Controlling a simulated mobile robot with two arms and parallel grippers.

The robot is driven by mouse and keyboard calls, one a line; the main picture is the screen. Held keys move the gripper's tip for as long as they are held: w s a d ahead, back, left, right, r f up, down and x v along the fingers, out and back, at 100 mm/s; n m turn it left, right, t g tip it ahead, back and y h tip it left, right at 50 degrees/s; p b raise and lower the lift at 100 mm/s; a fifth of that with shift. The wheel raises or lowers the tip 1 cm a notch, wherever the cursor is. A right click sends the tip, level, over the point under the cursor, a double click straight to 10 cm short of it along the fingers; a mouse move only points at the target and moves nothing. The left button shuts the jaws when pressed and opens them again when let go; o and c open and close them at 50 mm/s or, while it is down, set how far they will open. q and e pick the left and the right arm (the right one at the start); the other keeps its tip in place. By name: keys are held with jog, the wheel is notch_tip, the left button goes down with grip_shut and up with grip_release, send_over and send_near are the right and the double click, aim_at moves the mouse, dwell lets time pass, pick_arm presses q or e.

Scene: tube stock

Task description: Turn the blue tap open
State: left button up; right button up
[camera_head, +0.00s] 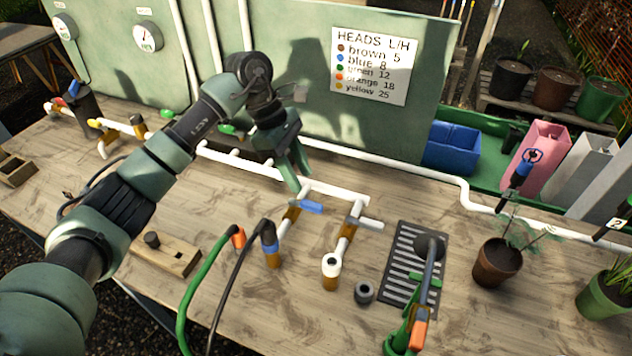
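The blue tap is a short blue lever (311,207) on a brass valve body (291,214). Its lever points right, roughly crosswise to the white branch pipe it sits on. Below it the branch ends at a blue-collared connector (269,240) with a dark hose attached. My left gripper (300,183) points down just above and behind the lever, near the white cross pipe. Its two green fingers look apart, with nothing seen between them. I cannot tell whether a fingertip touches the tap. My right gripper is out of view.
A second branch with a white-capped outlet (332,264) stands to the right. A green hose (198,285) curves at the front. A drain grate (400,288), a watering wand (421,310) and a potted plant (497,263) are further right. A green board (300,75) stands behind.

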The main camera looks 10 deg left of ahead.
aim_at(313, 203)
pick_arm(q)
jog(key=p+x, duration=0.1)
jog(key=x, duration=0.1)
jog(key=s+p+x, duration=0.1)
jog(key=x, duration=0.2)
jog(key=shift+d+r, duration=0.1)
jog(key=shift+d, duration=0.05)
jog(key=shift+w+d+f+p, duration=0.1)
jog(key=shift+d+f+p, duration=0.1)
jog(key=shift+f, duration=0.3)
jog(key=shift+w+d+f+p, duration=0.1)
jog(key=shift+f+p, duration=0.05)
jog(key=shift+f, duration=0.55)
jog(key=shift+s, duration=0.1)
grip_shut()
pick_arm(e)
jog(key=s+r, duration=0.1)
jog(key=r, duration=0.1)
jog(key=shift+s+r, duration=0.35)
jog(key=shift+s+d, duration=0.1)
